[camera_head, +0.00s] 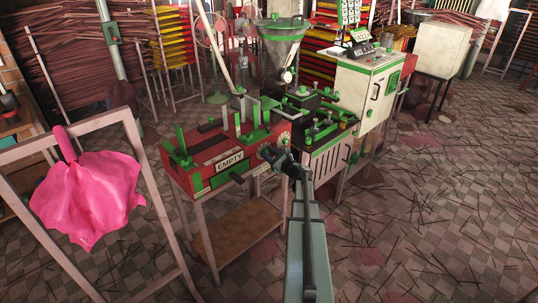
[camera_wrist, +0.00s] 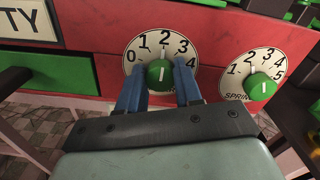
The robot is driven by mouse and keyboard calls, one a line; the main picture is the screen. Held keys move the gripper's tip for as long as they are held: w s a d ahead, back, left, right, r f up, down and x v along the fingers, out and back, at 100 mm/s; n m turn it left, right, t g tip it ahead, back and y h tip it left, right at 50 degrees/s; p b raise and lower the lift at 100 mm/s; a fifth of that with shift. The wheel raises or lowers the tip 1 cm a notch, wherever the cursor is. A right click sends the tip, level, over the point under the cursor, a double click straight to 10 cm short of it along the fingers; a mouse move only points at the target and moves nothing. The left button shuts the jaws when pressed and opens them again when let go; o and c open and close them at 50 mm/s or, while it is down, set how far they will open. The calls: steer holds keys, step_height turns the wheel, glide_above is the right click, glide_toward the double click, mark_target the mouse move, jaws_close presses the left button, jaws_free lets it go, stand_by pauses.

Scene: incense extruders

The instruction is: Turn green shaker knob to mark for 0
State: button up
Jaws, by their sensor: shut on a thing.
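The green shaker knob (camera_wrist: 160,72) sits on a white round dial (camera_wrist: 171,47) on a red panel in the wrist view. The dial's visible numbers run from 0 at the left over 2 at the top to 4 at the right. The white line on the knob stands nearly upright, toward about the 2. My gripper (camera_wrist: 160,84) is shut on this knob, with one blue-grey finger at each side. In the head view my gripper (camera_head: 271,154) is at the red machine's (camera_head: 200,172) front right corner and hides the knob.
A second green knob (camera_wrist: 261,87) on its own dial sits close to the right of my fingers. An "EMPTY" label (camera_head: 230,162) and a dark handle (camera_head: 237,178) are to the left. A pink cloth (camera_head: 85,200) hangs on a frame at the left.

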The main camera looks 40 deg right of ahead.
steer(key=c, duration=0.4)
steer(key=shift+c, duration=0.2)
steer(key=shift+n, duration=0.3)
steer(key=n, duration=0.6)
steer(key=shift+a, duration=0.1)
steer(key=n, duration=0.3)
steer(key=shift+f+n, duration=0.1)
steer(key=shift+n, duration=2.1)
